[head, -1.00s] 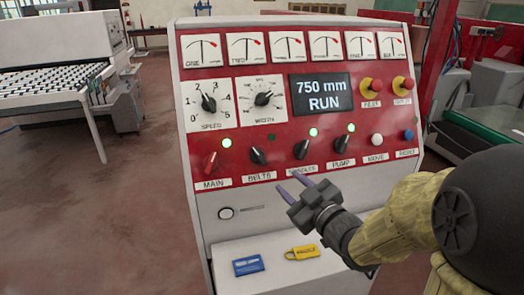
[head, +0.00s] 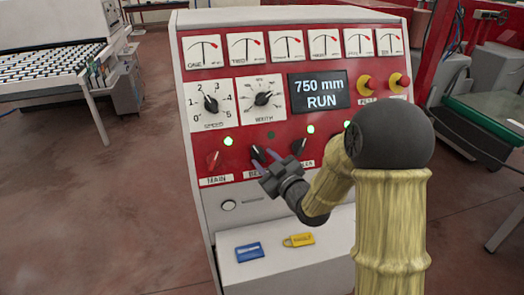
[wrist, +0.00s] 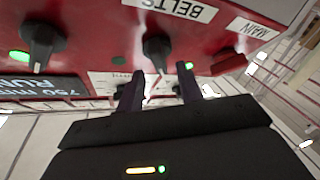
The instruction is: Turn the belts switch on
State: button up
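The belts switch (head: 257,153) is a black knob on the red panel, tilted to the upper left in the head view and partly covered by my gripper. The round lamp (head: 271,135) above it is dark. My gripper (head: 263,158) is in front of the knob. In the wrist view the knob (wrist: 157,50) is under its BELTS label (wrist: 178,8), and my open fingers (wrist: 160,88) are on either side of its line, their tips close to it. Contact cannot be told. The unlit lamp (wrist: 118,61) shows there too.
The red main switch (head: 214,160) with a lit green lamp (head: 228,141) is to the left. The spindles switch (head: 299,147) is to the right, and my arm hides the pump switch. The display (head: 319,91) reads 750 mm RUN. A ledge below holds blue (head: 249,252) and yellow (head: 299,240) items.

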aim_at(259, 153)
jog(key=shift+x, duration=1.1)
jog(key=shift+c, duration=0.5)
grip_shut()
